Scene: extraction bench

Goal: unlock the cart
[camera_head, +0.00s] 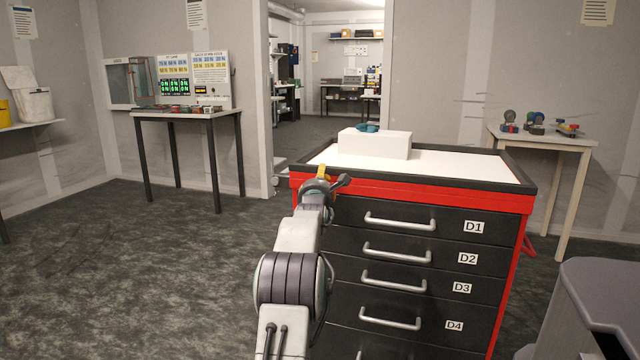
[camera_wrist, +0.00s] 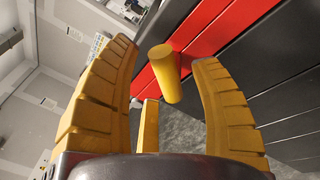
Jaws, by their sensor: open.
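The cart (camera_head: 342,195) is a red and black drawer cabinet with a white top, standing ahead of me. Its drawers have bar handles and labels D1 to D4. My gripper (camera_head: 328,184) is at the cart's upper left front corner. In the wrist view my gripper (camera_wrist: 166,54) is open, with a yellow finger on each side. A yellow cylinder (camera_wrist: 165,75), perhaps the lock's knob, shows between the fingertips by the red band, with visible gaps on both sides. A narrow yellow bar (camera_wrist: 149,127) shows lower down; I cannot tell what it belongs to.
A white block (camera_head: 374,146) with a teal item (camera_head: 368,127) sits on the cart top. A table with a display panel (camera_head: 188,115) stands at left, a small table (camera_head: 545,141) at right. A grey object (camera_head: 605,300) fills the lower right. Floor at left is clear.

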